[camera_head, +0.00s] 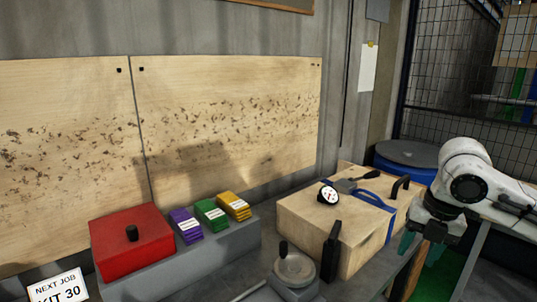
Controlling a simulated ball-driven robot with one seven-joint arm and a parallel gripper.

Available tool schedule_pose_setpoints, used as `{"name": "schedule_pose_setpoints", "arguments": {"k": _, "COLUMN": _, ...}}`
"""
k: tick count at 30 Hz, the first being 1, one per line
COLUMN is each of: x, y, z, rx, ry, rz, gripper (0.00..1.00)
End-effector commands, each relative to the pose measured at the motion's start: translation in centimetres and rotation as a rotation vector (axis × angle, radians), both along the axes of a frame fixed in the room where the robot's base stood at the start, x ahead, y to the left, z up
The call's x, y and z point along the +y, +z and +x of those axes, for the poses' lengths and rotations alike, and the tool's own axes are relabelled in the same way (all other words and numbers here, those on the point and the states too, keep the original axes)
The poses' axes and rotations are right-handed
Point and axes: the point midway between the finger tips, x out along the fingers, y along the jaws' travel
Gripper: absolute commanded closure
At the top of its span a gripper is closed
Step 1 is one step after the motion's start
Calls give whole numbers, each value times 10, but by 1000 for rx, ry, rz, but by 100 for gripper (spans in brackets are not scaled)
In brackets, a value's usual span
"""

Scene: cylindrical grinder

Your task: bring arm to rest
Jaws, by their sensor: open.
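My white arm comes in from the right edge in the head camera view, bent, with its wrist pointing down. My gripper (421,249), with teal fingers, hangs beside the right end of a wooden box (330,236).
A dial gauge (328,195) and a blue strap (374,199) are on the box. A handwheel (294,267) stands in front. A red box (130,241) and purple, green and yellow packs (211,214) sit left. A blue drum (405,153) and mesh fence (450,70) stand behind.

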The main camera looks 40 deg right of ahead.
Motion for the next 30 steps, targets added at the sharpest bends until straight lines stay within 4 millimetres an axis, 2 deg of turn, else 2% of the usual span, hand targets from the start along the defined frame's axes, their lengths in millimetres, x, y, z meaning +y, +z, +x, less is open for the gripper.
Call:
{"name": "schedule_pose_setpoints", "arguments": {"k": 8, "x": 51, "y": 12, "z": 68, "rx": -181, "ry": -58, "rz": 76, "gripper": 51}}
{"name": "schedule_pose_setpoints", "arguments": {"k": 11, "x": 78, "y": 18, "z": 97, "rx": -265, "ry": -111, "rz": 138, "gripper": 51}}
{"name": "schedule_pose_setpoints", "arguments": {"k": 15, "x": 126, "y": 24, "z": 137, "rx": -379, "ry": -238, "rz": 283, "gripper": 51}}
{"name": "schedule_pose_setpoints", "arguments": {"k": 19, "x": 165, "y": 20, "z": 160, "rx": -432, "ry": -394, "rz": 437, "gripper": 51}}
{"name": "schedule_pose_setpoints", "arguments": {"k": 23, "x": 200, "y": 2, "z": 171, "rx": -428, "ry": -575, "rz": 587, "gripper": 51}}
{"name": "schedule_pose_setpoints", "arguments": {"k": 25, "x": 217, "y": -14, "z": 172, "rx": -403, "ry": -684, "rz": 659, "gripper": 51}}
{"name": "schedule_pose_setpoints", "arguments": {"k": 30, "x": 255, "y": -66, "z": 159, "rx": -291, "ry": -967, "rz": 782, "gripper": 51}}
